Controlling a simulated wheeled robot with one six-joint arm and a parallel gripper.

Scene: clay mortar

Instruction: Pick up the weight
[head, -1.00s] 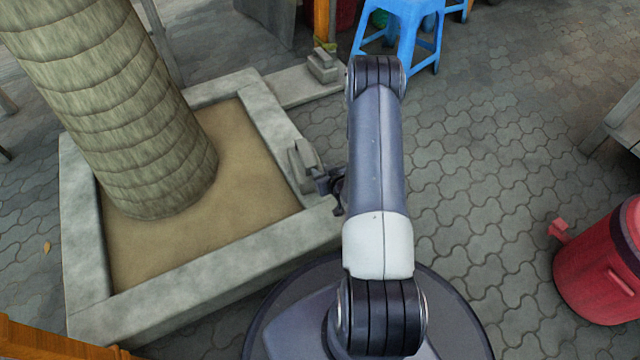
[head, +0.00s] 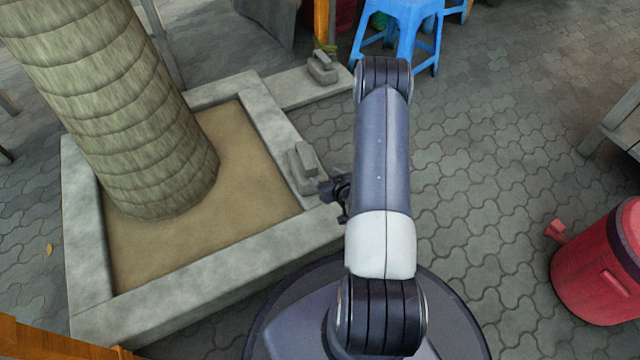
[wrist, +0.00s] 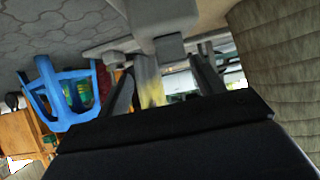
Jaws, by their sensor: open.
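A grey weight (head: 304,172) with a block-like handle on top stands upright on the right rim of the square stone planter (head: 200,292). My gripper (head: 326,190) is open and just right of this weight in the head view, low beside it; the arm partly hides it. In the wrist view the two dark fingers (wrist: 164,82) are spread apart with nothing clearly held between them. A large grey block (wrist: 152,14), seemingly the near weight, shows above and beyond the fingertips. A second similar grey weight (head: 322,68) stands on the slab farther back.
A thick trunk (head: 125,120) rises from the sand in the planter, left of the weight. Blue stools (head: 398,32) stand at the back. A red bin (head: 598,270) is at the right. The paving between is clear.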

